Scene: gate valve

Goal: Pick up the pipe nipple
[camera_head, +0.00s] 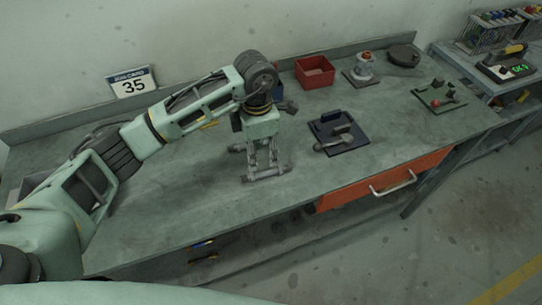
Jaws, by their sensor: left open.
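My left gripper (265,172) is over the middle of the workbench, pointing down with its fingers apart. A grey, pipe-like piece, likely the pipe nipple (284,170), lies low at the fingertips. It blends with the grey fingers, so I cannot tell whether they touch it. Another small grey piece (237,148) shows just left of the fingers, partly hidden behind them. My right gripper is not in view.
A dark blue mat (352,143) with grey parts lies right of the gripper. Behind are a red bin (315,72), a valve-like part (364,66) and a dark round object (404,55). A green mat (436,101) lies at the right. The bench front is clear.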

